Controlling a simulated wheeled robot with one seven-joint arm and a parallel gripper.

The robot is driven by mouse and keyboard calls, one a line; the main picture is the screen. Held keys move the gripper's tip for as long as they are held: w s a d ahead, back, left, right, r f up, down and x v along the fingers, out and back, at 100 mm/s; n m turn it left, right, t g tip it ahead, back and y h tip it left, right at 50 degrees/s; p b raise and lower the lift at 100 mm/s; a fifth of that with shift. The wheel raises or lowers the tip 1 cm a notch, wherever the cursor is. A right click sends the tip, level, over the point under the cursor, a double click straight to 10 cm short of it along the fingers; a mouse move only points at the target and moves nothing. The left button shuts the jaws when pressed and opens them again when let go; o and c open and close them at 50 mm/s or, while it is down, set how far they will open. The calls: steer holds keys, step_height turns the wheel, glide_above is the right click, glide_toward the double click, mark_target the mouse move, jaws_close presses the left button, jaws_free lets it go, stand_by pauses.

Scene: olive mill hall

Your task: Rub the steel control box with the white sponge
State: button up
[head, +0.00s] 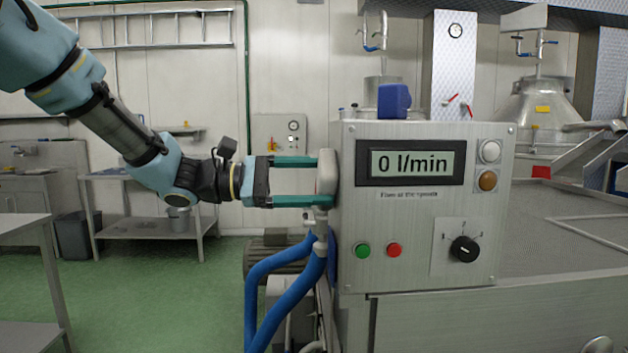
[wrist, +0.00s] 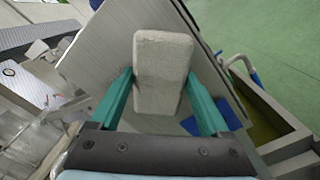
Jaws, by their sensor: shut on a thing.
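The steel control box (head: 425,270) stands at the centre right in the head view, with a display reading "0 l/min", buttons and a dial on its front. In the wrist view its side panel (wrist: 104,72) lies behind the sponge. My gripper (head: 319,181) has two green fingers and comes from the left, level with the box's left side. It is shut on the white sponge (head: 327,170), which is at the left side of the box and appears to touch it. The sponge shows as a greyish-white block between the fingers in the wrist view (wrist: 162,70).
A blue object (head: 394,101) sits on top of the control box. Blue hoses (head: 272,282) run below my gripper. A metal table (head: 143,201) stands at the back left. Green floor (head: 165,270) lies open at the lower left.

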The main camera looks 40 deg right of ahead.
mark_target(319, 183)
steer(key=shift+s+a, duration=0.95)
steer(key=shift+s, duration=0.25)
steer(key=shift+r, duration=0.1)
steer(key=w+d+p, duration=0.3)
steer(key=w+d, duration=0.4)
steer(key=w, duration=0.1)
steer(key=shift+w, duration=0.4)
steer(key=shift+d, duration=0.1)
steer(key=shift+p+v, duration=0.6)
steer(key=shift+v, duration=2.4)
steer(key=shift+w, duration=0.1)
steer(key=shift+p+v, duration=0.45)
steer(key=shift+v, duration=0.95)
